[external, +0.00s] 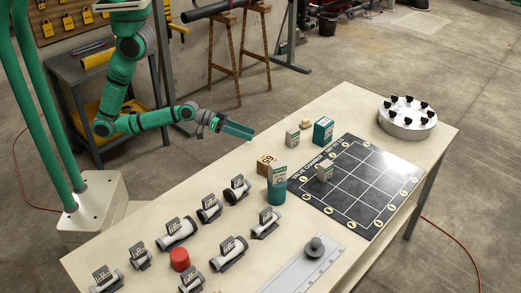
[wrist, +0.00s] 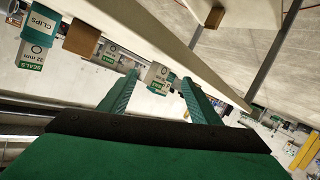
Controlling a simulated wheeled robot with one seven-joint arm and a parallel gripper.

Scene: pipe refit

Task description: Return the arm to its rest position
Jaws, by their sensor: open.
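My arm (external: 120,65) is green with grey joints. It comes down from the upper left, and its forearm stretches right over the far edge of the table (external: 345,105). My gripper (external: 250,134) points right with nothing between its fingers, above the table surface. In the wrist view my gripper (wrist: 160,80) shows two separated green fingers with a gap between them. Small boxes show beyond the fingers there, apart from them as far as I can tell.
Right of the gripper stand a teal box (external: 323,130), small white boxes (external: 292,137) and a dark grid board (external: 365,187). A round tray (external: 407,120) stands far right. A tool cart (external: 95,90) stands behind the arm.

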